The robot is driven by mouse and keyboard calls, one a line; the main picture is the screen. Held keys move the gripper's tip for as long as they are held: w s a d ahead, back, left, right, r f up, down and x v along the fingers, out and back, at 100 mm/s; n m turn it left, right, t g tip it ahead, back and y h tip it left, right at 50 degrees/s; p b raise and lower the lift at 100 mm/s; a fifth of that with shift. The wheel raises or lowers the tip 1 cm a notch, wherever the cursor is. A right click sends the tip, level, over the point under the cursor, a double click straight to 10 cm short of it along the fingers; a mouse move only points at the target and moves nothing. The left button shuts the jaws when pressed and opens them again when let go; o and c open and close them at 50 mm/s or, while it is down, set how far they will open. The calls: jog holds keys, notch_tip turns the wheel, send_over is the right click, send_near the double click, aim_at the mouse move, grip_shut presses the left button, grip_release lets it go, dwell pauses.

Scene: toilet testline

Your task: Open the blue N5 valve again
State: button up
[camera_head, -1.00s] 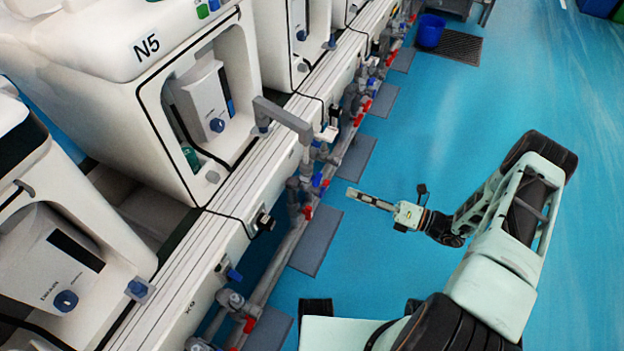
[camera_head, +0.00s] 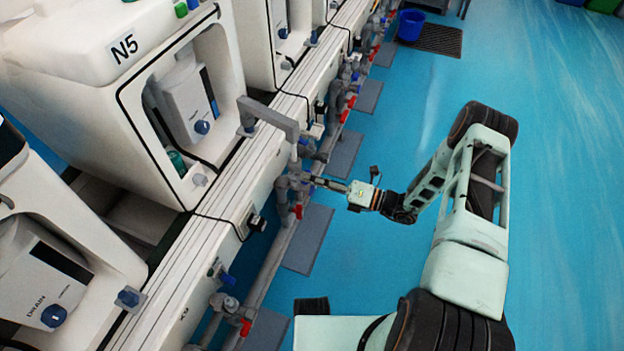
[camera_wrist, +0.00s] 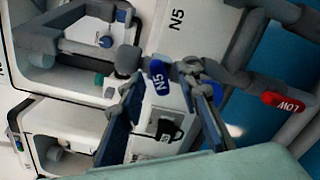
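The blue N5 valve handle (camera_wrist: 158,78), a flat lever marked N5, shows near the middle of the wrist view on grey pipework. My gripper (camera_wrist: 168,92) is open, its two dark blue fingers on either side below the handle in the picture. The handle lies between the line of the fingertips; I cannot tell whether they touch it. In the head view my gripper (camera_head: 314,180) reaches left to the pipes beside the N5 unit (camera_head: 110,75). The blue handle cannot be made out there at the fingertips.
A red handle marked LOW (camera_wrist: 282,101) is to the right in the wrist view. A grey pipe arm (camera_head: 268,115) juts out above my gripper. Other white toilet units line the left.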

grip_shut()
dwell(0.5)
jog(key=n+b, duration=0.1)
jog(key=n, duration=0.4)
jog(key=shift+w+n+b, duration=0.1)
jog(key=shift+n+b, duration=0.2)
jog(key=n, duration=0.6)
jog(key=shift+b, duration=0.35)
jog(key=shift+n, duration=0.3)
grip_release()
